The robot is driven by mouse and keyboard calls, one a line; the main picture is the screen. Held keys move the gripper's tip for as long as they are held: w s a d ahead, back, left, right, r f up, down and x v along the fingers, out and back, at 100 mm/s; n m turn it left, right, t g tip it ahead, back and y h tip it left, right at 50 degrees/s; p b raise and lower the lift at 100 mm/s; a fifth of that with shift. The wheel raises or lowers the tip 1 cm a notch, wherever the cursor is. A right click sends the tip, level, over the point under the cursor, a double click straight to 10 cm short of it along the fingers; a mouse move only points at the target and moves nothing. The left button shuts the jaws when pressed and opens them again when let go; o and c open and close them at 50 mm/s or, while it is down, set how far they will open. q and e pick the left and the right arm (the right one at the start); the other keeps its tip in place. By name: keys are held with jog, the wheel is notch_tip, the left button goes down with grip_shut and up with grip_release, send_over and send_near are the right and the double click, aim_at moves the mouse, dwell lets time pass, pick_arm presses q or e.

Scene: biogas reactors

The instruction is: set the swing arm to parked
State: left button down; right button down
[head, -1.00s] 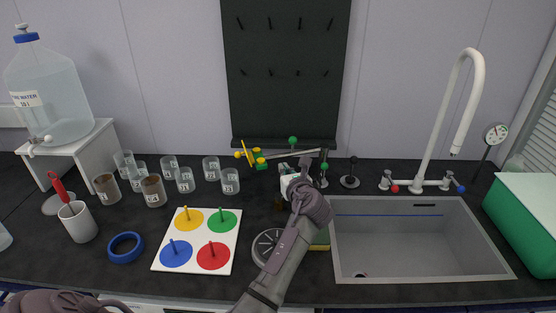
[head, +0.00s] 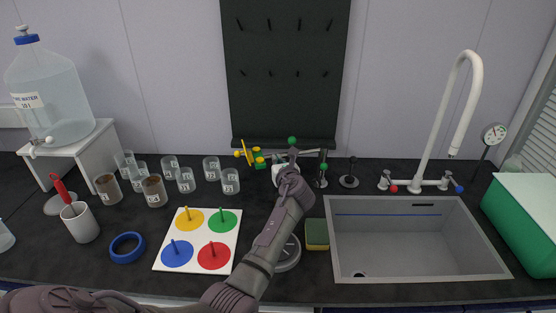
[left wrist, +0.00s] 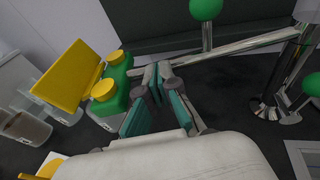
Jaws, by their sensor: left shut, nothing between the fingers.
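The swing arm (left wrist: 235,52) is a long shiny metal bar with a green ball knob (left wrist: 206,8) standing above it. In the left wrist view its left end reaches a green block with yellow knobs (left wrist: 115,85), and its right part reaches upright metal posts. In the head view the bar (head: 309,152) and green ball (head: 292,140) show behind my left gripper (head: 291,158), which hides part of the bar. In the left wrist view my left gripper (left wrist: 156,84) is shut and empty, its fingertips close in front of the bar; contact cannot be told. My right gripper is not in view.
A sink (head: 420,240) with a white tap (head: 465,100) lies to the right. A sponge (head: 317,234) sits left of the sink. Several beakers, a board with coloured discs (head: 197,270) and a blue ring (head: 126,247) are on the left.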

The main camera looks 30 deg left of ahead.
pick_arm(q)
jog(key=w+a+m+t+h+p, duration=0.2)
jog(key=p, duration=0.1)
jog(key=w+a+m+h+p, duration=0.1)
jog(key=a, duration=0.1)
jog(key=shift+r+t+h+p, duration=0.2)
jog(key=shift+t+h+p, duration=0.1)
jog(key=shift+t+h, duration=0.1)
